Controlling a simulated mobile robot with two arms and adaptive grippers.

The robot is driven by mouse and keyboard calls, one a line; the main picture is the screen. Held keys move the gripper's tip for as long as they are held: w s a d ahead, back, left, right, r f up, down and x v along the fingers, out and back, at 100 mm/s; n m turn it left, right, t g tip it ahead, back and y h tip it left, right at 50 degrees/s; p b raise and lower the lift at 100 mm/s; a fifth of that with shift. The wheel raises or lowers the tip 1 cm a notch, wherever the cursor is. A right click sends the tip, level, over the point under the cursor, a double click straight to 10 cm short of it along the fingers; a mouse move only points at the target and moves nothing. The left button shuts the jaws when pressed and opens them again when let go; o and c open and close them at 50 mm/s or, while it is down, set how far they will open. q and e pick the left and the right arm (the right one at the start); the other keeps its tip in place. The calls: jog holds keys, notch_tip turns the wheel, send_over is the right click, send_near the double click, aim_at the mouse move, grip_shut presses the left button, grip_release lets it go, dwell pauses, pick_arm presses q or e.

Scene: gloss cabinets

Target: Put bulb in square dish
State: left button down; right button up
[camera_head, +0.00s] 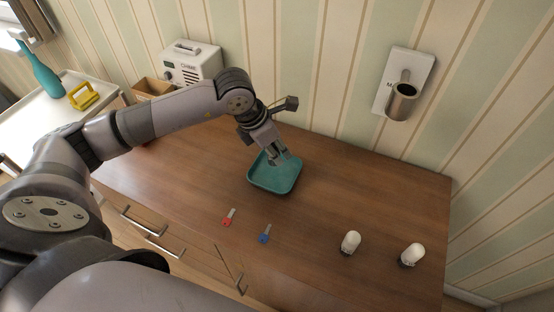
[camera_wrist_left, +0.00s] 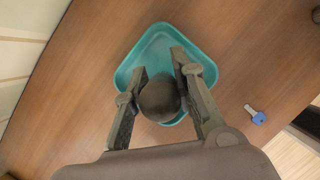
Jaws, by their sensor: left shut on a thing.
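The square dish (camera_head: 256,184) is teal with a low rim and sits on the wooden counter; it also shows in the left wrist view (camera_wrist_left: 127,66). My left gripper (camera_head: 281,158) is over the dish, pointing down. In the left wrist view, the left gripper (camera_wrist_left: 160,82) is shut on a dark rounded thing (camera_wrist_left: 159,100), which I take to be the bulb. It appears over the dish's near part; the gap below it is hard to tell. Two white rounded pieces with dark ends, a left one (camera_head: 351,241) and a right one (camera_head: 413,253), rest at the counter's right. My right gripper is not in view.
A red key (camera_head: 228,217) and a blue key (camera_head: 265,234) lie in front of the dish. A metal cup holder (camera_head: 402,102) is on the wall. A white appliance (camera_head: 190,65) and a cardboard box (camera_head: 153,91) stand behind my arm. The counter's middle right is clear.

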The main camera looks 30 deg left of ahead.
pick_arm(q)
notch_tip(320, 180, down, 5)
jog(key=shift+f+p, duration=0.15)
jog(key=shift+p, duration=0.15)
jog(key=shift+f+b, duration=0.2)
jog(key=shift+b, duration=0.1)
jog(key=c, duration=1.3)
grip_release()
jog(key=shift+r, duration=0.1)
jog(key=shift+c, duration=0.2)
